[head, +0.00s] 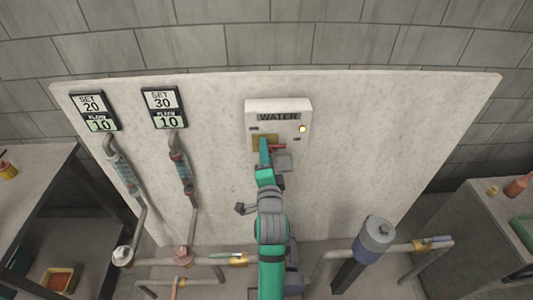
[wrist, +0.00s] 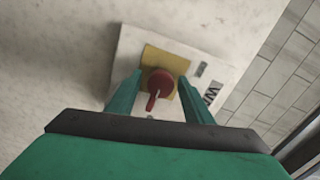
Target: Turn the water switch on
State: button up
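The water switch box (head: 293,105) is a white box on the upright panel, marked "WATER", with a lit yellowish lamp at its right. Its red knob (head: 277,147) is partly hidden by my arm in the head view. In the wrist view the red knob (wrist: 158,83) sits on a yellow plate (wrist: 152,60), with its handle pointing down in the picture. My gripper (wrist: 155,88) is open, one green finger on each side of the knob. I cannot tell whether the fingers touch it.
Two displays stand to the left on the panel (head: 400,130): "SET 20, FLOW 10" (head: 94,109) and "SET 30, FLOW 10" (head: 164,108). Pipes run below them. A grey cylinder (head: 374,238) stands at lower right. Tables are at both sides.

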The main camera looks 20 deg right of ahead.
jog(key=shift+s, duration=0.1)
jog(key=v, duration=1)
jog(key=shift+s, duration=0.35)
jog(key=shift+a, duration=0.1)
jog(key=s+a+f+n+g+y, duration=0.1)
jog(key=s+a+f+n, duration=0.4)
jog(key=s+f, duration=0.25)
jog(key=s+a+f+n+y, duration=0.2)
jog(key=s+a+f+n, duration=0.35)
jog(key=s, duration=0.25)
jog(key=s+a+f+n+y, duration=0.1)
jog(key=s+a+n, duration=0.2)
jog(key=s, duration=0.6)
jog(key=s+a+f+n+g+y, duration=0.1)
jog(key=s+a+n, duration=0.2)
jog(key=s, duration=0.7)
jog(key=shift+n, duration=1.15)
